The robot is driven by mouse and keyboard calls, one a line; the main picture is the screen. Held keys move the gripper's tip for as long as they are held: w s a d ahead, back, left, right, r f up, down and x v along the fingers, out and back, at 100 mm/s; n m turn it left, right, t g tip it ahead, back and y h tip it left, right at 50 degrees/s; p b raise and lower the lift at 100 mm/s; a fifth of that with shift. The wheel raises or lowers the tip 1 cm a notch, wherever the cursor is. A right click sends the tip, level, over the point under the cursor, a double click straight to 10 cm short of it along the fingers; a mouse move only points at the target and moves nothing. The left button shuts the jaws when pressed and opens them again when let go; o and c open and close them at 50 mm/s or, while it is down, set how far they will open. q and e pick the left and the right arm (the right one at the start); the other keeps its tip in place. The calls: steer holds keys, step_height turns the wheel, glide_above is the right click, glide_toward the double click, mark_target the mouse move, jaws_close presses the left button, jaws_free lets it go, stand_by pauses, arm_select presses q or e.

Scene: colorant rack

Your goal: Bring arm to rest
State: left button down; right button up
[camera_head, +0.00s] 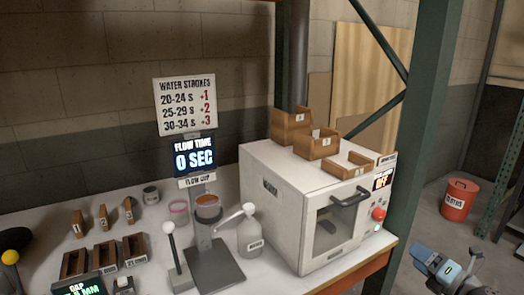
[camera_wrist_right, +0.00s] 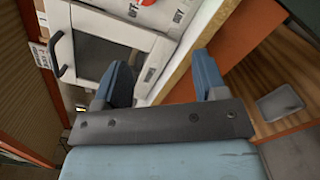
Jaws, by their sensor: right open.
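My right gripper (camera_head: 436,261) is at the lower right of the head view, right of the dark green rack post and in front of the bench. In the right wrist view its two blue fingers (camera_wrist_right: 162,78) stand apart with nothing between them. The white oven-like machine (camera_head: 272,205) is left of it, beyond the post. That machine's door with its dark window also shows in the right wrist view (camera_wrist_right: 105,60). My left gripper is not in view.
The green post (camera_head: 422,130) stands between the bench and my right gripper.

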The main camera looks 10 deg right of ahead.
steer(key=s+a+f+m+g+h, duration=0.1)
steer(key=s+a+f+m+h, duration=0.1)
steer(key=s+a+f+m, duration=0.5)
steer(key=s+a+f+m+g+h, duration=0.1)
steer(key=s+a+f+m+h, duration=0.1)
steer(key=s+a+f+m, duration=0.5)
steer(key=s+a+f+m+g+y, duration=0.1)
steer(key=s+a+f+m+g, duration=0.1)
steer(key=s+a+f+m, duration=0.35)
steer(key=s+a+f+m+g, duration=0.2)
steer(key=s+a+f+m, duration=0.15)
steer(key=a+m, duration=0.45)
arm_select(q)
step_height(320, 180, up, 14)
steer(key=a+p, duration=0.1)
steer(key=p, duration=1.6)
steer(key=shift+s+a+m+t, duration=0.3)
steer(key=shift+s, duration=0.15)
arm_select(e)
step_height(320, 180, up, 15)
steer(key=s+n, duration=0.1)
steer(key=shift+s+d+n, duration=0.25)
steer(key=shift+d+n, duration=0.05)
steer(key=shift+n, duration=0.05)
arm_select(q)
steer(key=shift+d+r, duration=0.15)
arm_select(e)
steer(key=shift+f, duration=0.1)
